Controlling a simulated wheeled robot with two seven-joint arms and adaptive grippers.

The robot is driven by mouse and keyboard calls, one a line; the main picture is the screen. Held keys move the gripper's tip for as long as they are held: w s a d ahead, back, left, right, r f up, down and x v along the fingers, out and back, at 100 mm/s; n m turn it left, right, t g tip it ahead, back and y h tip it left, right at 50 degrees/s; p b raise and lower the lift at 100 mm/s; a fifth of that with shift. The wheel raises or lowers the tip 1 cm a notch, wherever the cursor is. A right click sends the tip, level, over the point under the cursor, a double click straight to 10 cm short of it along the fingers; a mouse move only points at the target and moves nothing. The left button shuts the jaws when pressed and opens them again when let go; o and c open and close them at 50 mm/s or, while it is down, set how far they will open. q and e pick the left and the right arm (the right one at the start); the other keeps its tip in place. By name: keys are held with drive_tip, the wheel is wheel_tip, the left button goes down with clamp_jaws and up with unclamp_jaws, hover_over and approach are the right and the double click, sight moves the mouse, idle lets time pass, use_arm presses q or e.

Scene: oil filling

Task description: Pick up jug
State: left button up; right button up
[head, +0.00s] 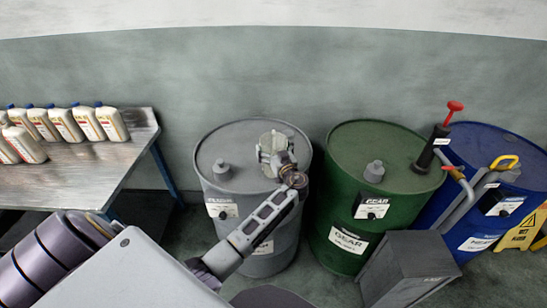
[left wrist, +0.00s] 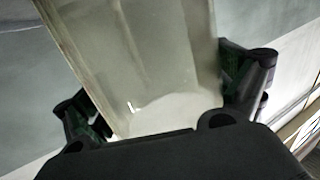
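The jug (left wrist: 150,60) is a pale, translucent container that fills the middle of the left wrist view. In the head view a small pale shape, which looks like the jug (head: 272,148), shows at the end of my left arm over the grey barrel. My left gripper (left wrist: 165,98) has one finger on each side of the jug, set wide apart and close to its walls. I cannot tell whether both pads press on it. In the head view the left gripper (head: 287,174) is small and partly merges with the jug. My right gripper is not in view.
The grey barrel (head: 216,140), green barrel (head: 345,140) and blue barrel (head: 490,140) stand along the wall. A red-handled pump (head: 440,140) rises by the green barrel. A grey box (head: 405,265) stands in front. A metal table (head: 85,175) with several oil bottles (head: 62,122) is at left.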

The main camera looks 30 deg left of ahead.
use_arm(q)
drive_tip(key=c, duration=0.4)
drive_tip(key=shift+r, duration=0.15)
wheel_tip(320, 180, up, 10)
drive_tip(key=b, duration=0.1)
idle(0.5)
idle(0.3)
